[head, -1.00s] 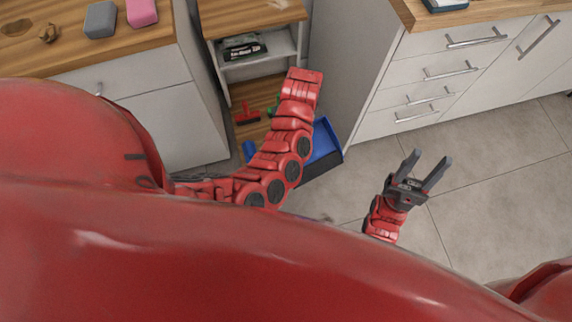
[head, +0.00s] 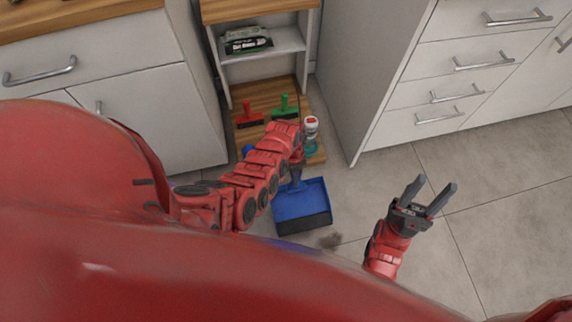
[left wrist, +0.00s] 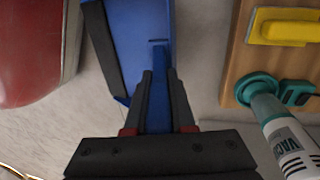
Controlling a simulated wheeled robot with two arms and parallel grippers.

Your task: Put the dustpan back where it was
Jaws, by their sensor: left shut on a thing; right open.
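The blue dustpan (head: 302,207) is in front of the low wooden shelf in the head view, its pan lower in the picture than the shelf. My left gripper (head: 297,165) is shut on its handle; the arm partly hides the grip. In the left wrist view the handle runs between the fingers of the gripper (left wrist: 160,85), and the blue pan (left wrist: 135,35) extends beyond them. I cannot tell whether the pan touches the floor. My right gripper (head: 428,193) is open and empty, over the floor at the right.
The wooden bottom shelf (head: 268,95) holds a red brush (head: 249,118), a green brush (head: 285,107) and a white-and-teal bottle (head: 311,130). A yellow item (left wrist: 285,25) shows in the left wrist view. White drawers (head: 440,90) stand right, a white cabinet (head: 150,115) left. Floor (head: 490,190) at right is clear.

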